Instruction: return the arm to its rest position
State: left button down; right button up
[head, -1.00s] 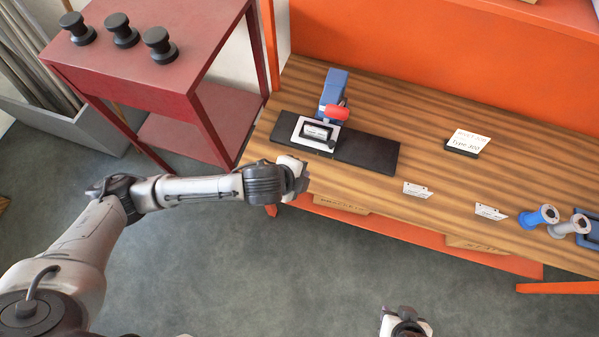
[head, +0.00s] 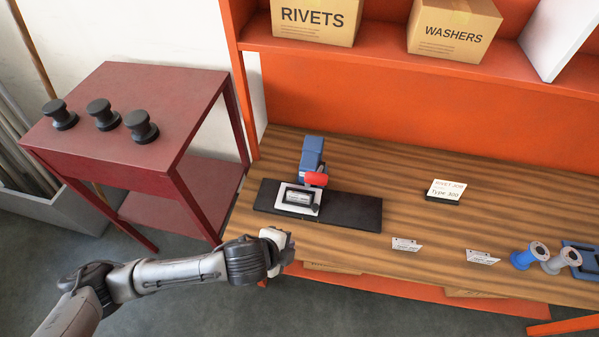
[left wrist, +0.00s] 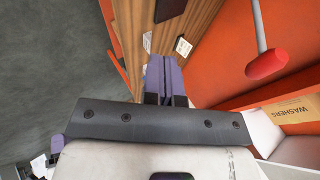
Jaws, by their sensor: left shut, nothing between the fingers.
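My left gripper (head: 287,250) is at the near left edge of the wooden bench (head: 340,245), in front of a black mat (head: 350,209). In the left wrist view its purple-grey fingers (left wrist: 165,78) are together with nothing between them. A blue device (head: 312,157) with a red knob (head: 316,179) stands on the mat, apart from the gripper. A red-ended rod (left wrist: 266,65) shows at the upper right of the left wrist view. My right gripper is not seen in the head view.
A dark red side table (head: 110,150) with several black spools (head: 102,115) stands left. Cards (head: 406,244), a blue spool (head: 528,256) and a grey spool (head: 560,261) are on the bench. An orange shelf (head: 380,52) holds boxes behind. Floor in front is clear.

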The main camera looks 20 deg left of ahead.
pick_arm(q)
jog(key=a+r+n+t+y+p, duration=0.1)
jog(key=a+r+n+t, duration=0.15)
jog(key=r+n, duration=0.4)
jog(key=a+r+n+t+y+p, duration=0.1)
jog(key=a+r+n+p, duration=0.15)
jog(key=r+n, duration=0.35)
jog(key=s+a+f+n+g+p, duration=0.1)
jog(key=s+f+g+p, duration=0.1)
jog(key=s, duration=0.5)
jog(key=s+a+f+n+g+p, duration=0.2)
jog(key=s+f+g, duration=0.1)
jog(key=s+f, duration=0.2)
jog(key=s+a+f+n+g+y+p, duration=0.1)
jog(key=s+a+f+g, duration=0.1)
jog(key=s, duration=0.7)
jog(key=shift+s+f+p, duration=0.35)
jog(key=shift+f+p, duration=0.05)
jog(key=shift+f, duration=0.4)
